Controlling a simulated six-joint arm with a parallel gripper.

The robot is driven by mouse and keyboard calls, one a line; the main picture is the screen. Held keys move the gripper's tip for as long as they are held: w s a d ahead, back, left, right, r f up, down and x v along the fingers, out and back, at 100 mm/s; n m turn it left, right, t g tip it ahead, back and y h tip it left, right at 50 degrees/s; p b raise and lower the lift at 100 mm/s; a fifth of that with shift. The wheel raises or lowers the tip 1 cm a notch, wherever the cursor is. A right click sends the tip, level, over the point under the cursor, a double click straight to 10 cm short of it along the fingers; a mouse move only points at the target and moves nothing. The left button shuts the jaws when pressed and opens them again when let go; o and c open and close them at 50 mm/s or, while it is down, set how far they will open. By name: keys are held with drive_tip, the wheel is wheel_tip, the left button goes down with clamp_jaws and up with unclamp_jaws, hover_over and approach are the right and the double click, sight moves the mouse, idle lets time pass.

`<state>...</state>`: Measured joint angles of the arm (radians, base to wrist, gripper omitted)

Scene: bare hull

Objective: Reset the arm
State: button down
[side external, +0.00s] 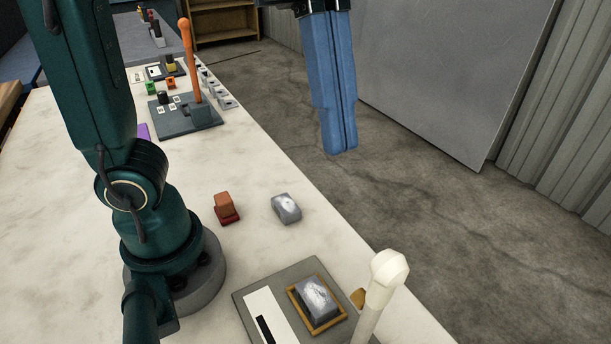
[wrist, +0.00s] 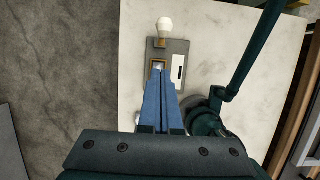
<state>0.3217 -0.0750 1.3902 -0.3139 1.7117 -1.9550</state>
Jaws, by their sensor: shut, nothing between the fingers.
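My gripper (side external: 341,150) has blue fingers and is shut and empty. In the side external view it hangs high at the upper middle, pointing down, with the grey floor behind it. In the wrist view the shut gripper (wrist: 160,74) points toward a grey panel on the white table. It overlaps the lower part of that panel in the picture and hides some of what lies below it.
The white table (side external: 60,200) holds a grey panel (side external: 248,293) with a silver block (side external: 317,298) in a yellow frame and a white-knobbed lever (side external: 390,268). A loose silver block (side external: 286,208) and a red-orange object (side external: 226,208) lie nearby. An orange lever (side external: 189,60) stands farther back.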

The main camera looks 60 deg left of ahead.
drive_tip(key=a+f+m+t+y, duration=0.3)
drive_tip(key=a+f+m+t, duration=0.2)
drive_tip(key=a+f+m, duration=0.7)
drive_tip(key=m, duration=0.6)
drive_tip(key=shift+s+a+f+t+y, duration=0.2)
drive_tip(key=shift+s+f+t+y, duration=0.1)
drive_tip(key=shift+f+y, duration=0.1)
